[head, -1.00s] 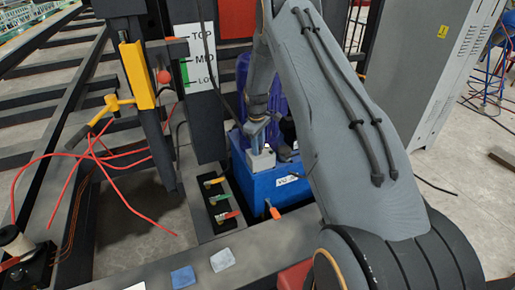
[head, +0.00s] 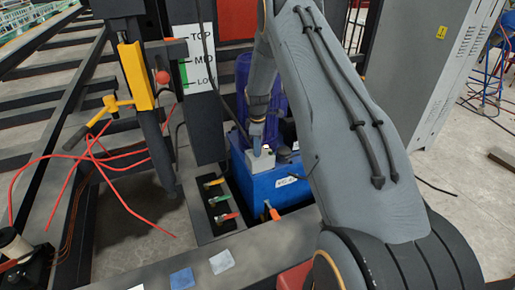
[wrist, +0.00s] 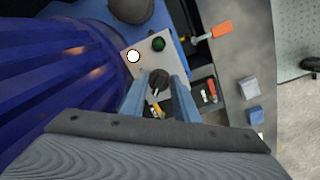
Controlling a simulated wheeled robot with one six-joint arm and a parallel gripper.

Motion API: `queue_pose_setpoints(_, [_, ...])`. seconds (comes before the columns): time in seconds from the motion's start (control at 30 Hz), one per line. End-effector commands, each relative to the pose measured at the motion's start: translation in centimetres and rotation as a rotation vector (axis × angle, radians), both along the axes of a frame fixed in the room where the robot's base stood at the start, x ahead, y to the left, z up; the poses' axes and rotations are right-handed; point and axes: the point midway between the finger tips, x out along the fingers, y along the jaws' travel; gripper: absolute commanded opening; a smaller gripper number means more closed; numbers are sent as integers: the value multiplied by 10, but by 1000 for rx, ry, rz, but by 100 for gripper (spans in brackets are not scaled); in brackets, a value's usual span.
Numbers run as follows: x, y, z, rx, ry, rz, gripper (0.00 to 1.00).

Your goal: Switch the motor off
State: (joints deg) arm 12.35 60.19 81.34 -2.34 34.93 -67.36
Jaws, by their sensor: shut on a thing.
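The pale grey control box (head: 262,161) sits on the blue tank (head: 270,188) beside the ribbed blue-purple motor (head: 243,88). In the wrist view the box's panel (wrist: 143,68) carries a bright white lamp (wrist: 133,56), a dark green button (wrist: 158,44) and a black rotary knob (wrist: 158,78). My gripper (wrist: 158,88) has its two blue-grey fingers on either side of the knob and is shut on it. In the head view my gripper (head: 257,138) points down onto the box and hides part of its panel. I cannot read the knob's markings.
The motor's ribbed body (wrist: 60,75) is close beside my gripper. Several coloured valve levers (head: 222,200) stand on a black block left of the tank. An orange-handled lever (head: 271,211) is at the tank's front.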

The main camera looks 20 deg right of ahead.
Motion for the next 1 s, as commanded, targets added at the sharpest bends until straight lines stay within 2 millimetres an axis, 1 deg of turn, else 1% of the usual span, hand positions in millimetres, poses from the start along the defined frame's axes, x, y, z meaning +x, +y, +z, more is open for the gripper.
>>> queue_pose_setpoints(0.17, [0, -1, 0, -1, 1, 1, 5])
queue_pose_setpoints(0.2, [0, -1, 0, -1, 1, 1, 29])
queue_pose_setpoints(0.27, [0, -1, 0, -1, 1, 0, 39])
queue_pose_setpoints(0.3, [0, 0, 0, -1, 1, 0, 46])
queue_pose_setpoints(0.57, [0, 0, 0, -1, -1, 0, 46])
queue_pose_setpoints(0.67, [0, 0, 4, -1, -1, 0, 46])
queue_pose_setpoints(0.77, [0, 1, 15, -1, -3, 0, 46])
queue_pose_setpoints(1.0, [-2, 2, 54, -1, -2, 0, 46])
